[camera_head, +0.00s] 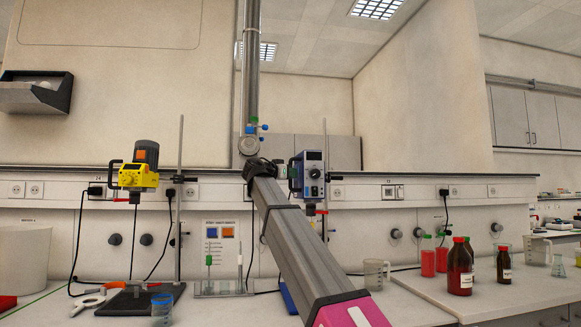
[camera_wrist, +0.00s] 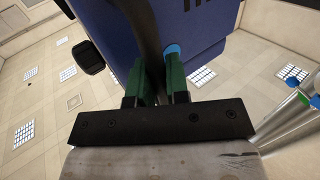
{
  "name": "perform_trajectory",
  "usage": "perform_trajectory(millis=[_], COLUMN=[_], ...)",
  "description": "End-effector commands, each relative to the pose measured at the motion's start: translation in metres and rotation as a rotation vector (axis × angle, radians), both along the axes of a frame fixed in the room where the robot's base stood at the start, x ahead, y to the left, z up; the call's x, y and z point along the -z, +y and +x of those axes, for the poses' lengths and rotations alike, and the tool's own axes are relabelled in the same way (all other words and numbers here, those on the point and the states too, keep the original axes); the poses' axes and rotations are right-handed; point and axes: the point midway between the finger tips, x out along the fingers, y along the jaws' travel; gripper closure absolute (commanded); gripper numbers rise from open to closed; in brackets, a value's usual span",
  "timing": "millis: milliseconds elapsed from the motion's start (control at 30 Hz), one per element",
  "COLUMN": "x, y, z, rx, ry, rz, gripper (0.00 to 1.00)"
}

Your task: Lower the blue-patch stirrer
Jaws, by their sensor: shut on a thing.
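The blue-patch stirrer (camera_head: 312,178) is a blue motor head with a grey front, high on a thin upright rod (camera_head: 325,145) right of centre in the head view. Its blue housing (camera_wrist: 205,25) fills the top of the wrist view, with a light-blue round patch (camera_wrist: 171,48) partly behind a finger. My gripper (camera_wrist: 156,82) has green fingers and is shut on the stirrer's dark handle (camera_wrist: 150,40).
A yellow stirrer (camera_head: 138,177) with an orange patch hangs on another stand at left. A card with blue and orange squares (camera_head: 220,236) stands between. Beakers (camera_head: 375,274) and brown bottles (camera_head: 460,268) stand at right. Black cables hang along the wall.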

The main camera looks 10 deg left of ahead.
Motion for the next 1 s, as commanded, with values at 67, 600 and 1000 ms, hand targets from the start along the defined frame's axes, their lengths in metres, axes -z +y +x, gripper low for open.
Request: perform_trajectory(millis=[67, 600, 1000], x=[0.019, 0.108, 0.131], y=[-0.001, -0.001, 0.000], z=[-0.002, -0.002, -0.001], rx=[0.000, 0.000, 0.001], ry=[0.004, 0.003, 0.003], rz=[0.000, 0.001, 0.003], gripper=[1.00, 1.00, 1.00])
